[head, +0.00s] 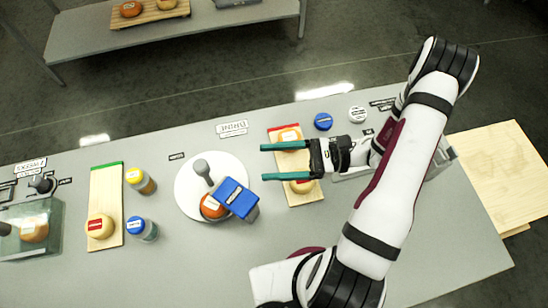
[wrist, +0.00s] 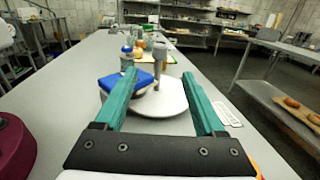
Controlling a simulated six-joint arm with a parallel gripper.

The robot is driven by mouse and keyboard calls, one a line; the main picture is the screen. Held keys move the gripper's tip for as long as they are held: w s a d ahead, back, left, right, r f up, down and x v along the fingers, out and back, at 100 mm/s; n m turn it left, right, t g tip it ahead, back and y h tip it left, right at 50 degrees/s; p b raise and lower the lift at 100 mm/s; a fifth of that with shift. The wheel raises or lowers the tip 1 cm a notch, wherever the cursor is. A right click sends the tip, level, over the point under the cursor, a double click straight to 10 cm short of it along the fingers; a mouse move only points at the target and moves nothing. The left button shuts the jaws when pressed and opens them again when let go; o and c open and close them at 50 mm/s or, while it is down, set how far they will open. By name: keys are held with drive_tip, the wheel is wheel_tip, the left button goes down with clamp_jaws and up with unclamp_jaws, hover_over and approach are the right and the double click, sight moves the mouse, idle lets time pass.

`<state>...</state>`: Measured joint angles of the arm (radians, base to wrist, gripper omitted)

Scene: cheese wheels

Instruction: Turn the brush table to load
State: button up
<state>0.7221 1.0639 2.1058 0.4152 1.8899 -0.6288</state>
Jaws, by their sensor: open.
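The brush table is a white round disc (head: 225,171) left of centre on the grey bench. A grey upright handle (head: 203,170) stands on it, towards its back. An orange-red cheese wheel (head: 211,208) sits near its front edge, partly under a blue brush block (head: 238,198). My gripper (head: 262,161) is open and empty, its green fingers pointing left toward the disc from the right. In the wrist view the disc (wrist: 172,106) and grey handle (wrist: 158,62) show between the fingers, with the blue block (wrist: 112,84) behind the left finger. The fingers look apart from the handle.
A red-ended board (head: 310,190) with cheese wheels lies beneath my gripper. A green-ended board (head: 106,180) holds a yellow wheel (head: 100,227), beside yellow-capped (head: 140,180) and blue-capped (head: 141,229) jars. A clear box (head: 30,240) stands far left. Small signs (head: 233,128) line the back edge.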

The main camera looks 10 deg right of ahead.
wheel_tip(320, 180, up, 18)
drive_tip(key=n+g+h, duration=0.3)
drive_tip(key=n+h, duration=1.5)
drive_tip(key=n, duration=0.9)
hover_over(200, 165)
wheel_tip(200, 165, down, 16)
drive_tip(key=shift+f, duration=0.2)
clamp_jaws()
